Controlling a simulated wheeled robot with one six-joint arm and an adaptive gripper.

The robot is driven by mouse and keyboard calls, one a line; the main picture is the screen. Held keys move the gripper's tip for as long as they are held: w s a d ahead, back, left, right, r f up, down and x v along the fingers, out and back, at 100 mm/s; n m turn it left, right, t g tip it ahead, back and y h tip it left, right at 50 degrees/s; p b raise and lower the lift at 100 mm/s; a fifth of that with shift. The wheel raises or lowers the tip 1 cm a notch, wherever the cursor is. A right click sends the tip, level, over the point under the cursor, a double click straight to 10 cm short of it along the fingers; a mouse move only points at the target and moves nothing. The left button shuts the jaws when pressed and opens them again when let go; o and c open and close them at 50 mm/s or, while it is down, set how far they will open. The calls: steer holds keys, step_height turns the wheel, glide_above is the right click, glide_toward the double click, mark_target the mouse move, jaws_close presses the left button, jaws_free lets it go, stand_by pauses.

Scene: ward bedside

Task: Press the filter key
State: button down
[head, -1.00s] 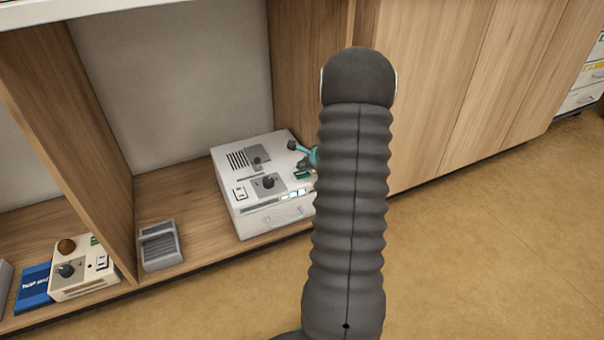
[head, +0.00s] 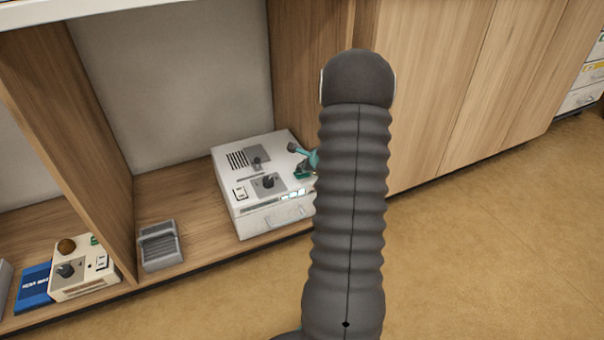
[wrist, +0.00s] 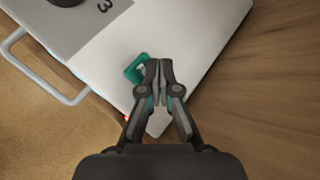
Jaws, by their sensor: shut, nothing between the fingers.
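A white device (head: 228,205) with a dark knob, a slotted vent and a front handle sits on the low shelf. A teal key (wrist: 138,69) with a pale mark shows near the device's corner in the wrist view; I cannot read the mark. It also shows as a small green patch in the head view (head: 303,175). My gripper (wrist: 160,64) is shut and empty, with its tips over the device top just right of the key. I cannot tell whether they touch the key. In the head view my arm hides most of the gripper and the device's right edge.
A grey ribbed tray (head: 160,246) stands left of the device. Beyond the wooden divider (head: 75,150) are a cream box (head: 85,283) with a knob and a blue packet (head: 34,287). The floor (head: 480,260) in front is clear.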

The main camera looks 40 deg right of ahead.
mark_target(303, 174)
steer(key=shift+f, duration=0.4)
stand_by(0.6)
steer(key=shift+r, duration=0.15)
steer(key=shift+r+p, duration=0.4)
steer(key=shift+r, duration=0.25)
steer(key=shift+r+p, duration=1.7)
steer(key=shift+r, duration=0.85)
